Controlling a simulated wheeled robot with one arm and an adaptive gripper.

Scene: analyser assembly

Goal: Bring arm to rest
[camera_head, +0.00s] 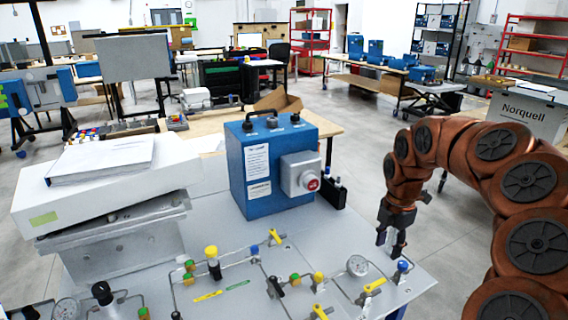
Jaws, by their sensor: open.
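My copper-coloured arm (500,190) arches in from the right side of the picture. It bends over and hangs down at its end. My gripper (391,243) points downward over the right edge of the grey panel table (400,290). It is open, with nothing seen between its fingers. It is near a blue-capped fitting and to the right of the blue analyser box (270,165). Whether the fingertips touch the table cannot be told.
The tabletop carries yellow-handled valves (373,286), a round gauge (357,265) and thin tubing. A white box with papers (105,180) stands at the left. Open floor (440,235) lies beyond the table's right edge. A Norquell bench (522,115) stands behind my arm.

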